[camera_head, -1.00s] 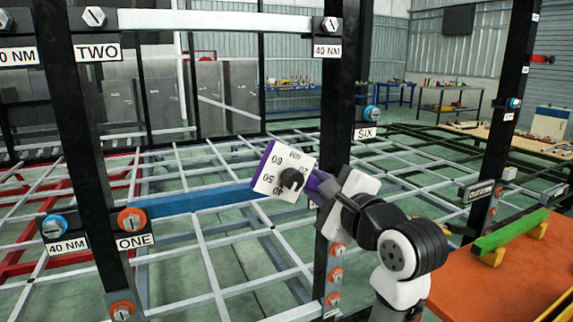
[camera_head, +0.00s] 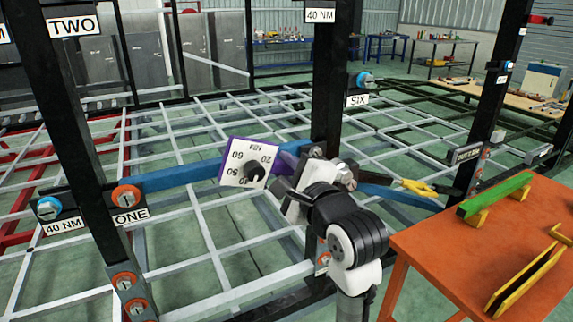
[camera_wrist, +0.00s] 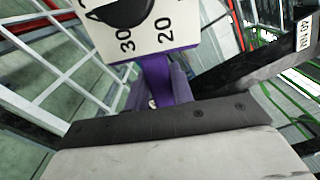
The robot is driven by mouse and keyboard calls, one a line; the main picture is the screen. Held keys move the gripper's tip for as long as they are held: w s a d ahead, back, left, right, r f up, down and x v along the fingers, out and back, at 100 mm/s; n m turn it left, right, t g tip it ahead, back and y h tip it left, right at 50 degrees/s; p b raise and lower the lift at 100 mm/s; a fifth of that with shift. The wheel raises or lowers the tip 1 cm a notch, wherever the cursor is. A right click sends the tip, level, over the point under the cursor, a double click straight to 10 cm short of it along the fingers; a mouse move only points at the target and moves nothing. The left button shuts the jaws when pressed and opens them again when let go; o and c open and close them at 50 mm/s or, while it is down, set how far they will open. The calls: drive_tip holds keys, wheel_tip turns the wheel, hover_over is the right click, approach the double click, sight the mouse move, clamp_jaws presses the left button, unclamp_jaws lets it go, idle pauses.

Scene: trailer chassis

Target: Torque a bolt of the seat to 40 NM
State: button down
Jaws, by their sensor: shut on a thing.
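My gripper (camera_head: 285,172) is shut on a purple torque tool, seen edge-on as a purple handle in the wrist view (camera_wrist: 165,80). Its white dial face (camera_head: 247,162) has a black knob and numbers; the 30 and 20 marks show in the wrist view. The tool is held in the air in front of a blue beam (camera_head: 170,180), apart from any bolt as far as I can see. An orange bolt (camera_head: 126,196) sits by the label ONE. Blue bolts sit at the 40 NM label (camera_head: 48,208) and by SIX (camera_head: 363,80). I cannot make out a seat.
Black posts (camera_head: 327,70) and a grey metal lattice (camera_head: 200,220) surround the arm. An orange table (camera_head: 440,245) with a green bar (camera_head: 495,210) and a yellow-edged black plate (camera_head: 525,277) stands at right. A yellow object (camera_head: 418,187) lies near the right end of the beam.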

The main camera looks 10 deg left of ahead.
drive_tip(key=p+x, duration=0.2)
drive_tip(key=x, duration=0.4)
drive_tip(key=shift+w+a, duration=0.15)
drive_tip(key=shift+a, duration=0.05)
drive_tip(key=shift+r+p, duration=0.1)
drive_tip(key=shift+p, duration=1.25)
idle(1.6)
drive_tip(key=shift+p+x, duration=0.4)
drive_tip(key=shift+x, duration=0.4)
idle(0.8)
drive_tip(key=c, duration=1.7)
unclamp_jaws()
clamp_jaws()
